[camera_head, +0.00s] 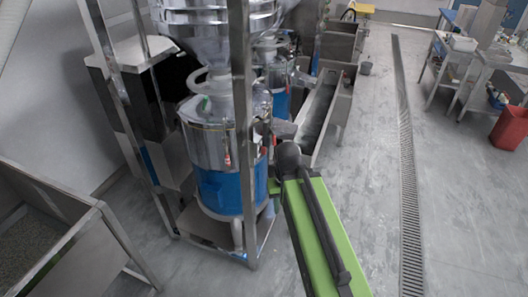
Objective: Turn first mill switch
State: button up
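The nearest mill (212,140) has a shiny metal drum above a blue lower body (220,190) and stands inside a metal frame. A small red part (227,159) shows on the front of its drum, but it is too small to tell whether it is the switch. A second mill (276,98) stands behind it, partly hidden by a frame post. My green arm reaches up from the bottom to a dark rounded joint just right of the first mill. My gripper's fingers do not show.
A frame post (241,120) stands in front of the first mill. A metal trough (318,115) lies behind my arm. A bin of grainy material (35,240) is at left. The floor around the drain grate (408,190) is clear. A red bin (510,128) and tables are at right.

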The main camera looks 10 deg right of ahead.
aim_at(262, 150)
jog(key=u, duration=5.05)
jog(key=i, duration=0.1)
jog(key=z, duration=2.65)
jog(key=k, duration=1.55)
jog(key=z, duration=0.85)
jog(key=i, duration=1)
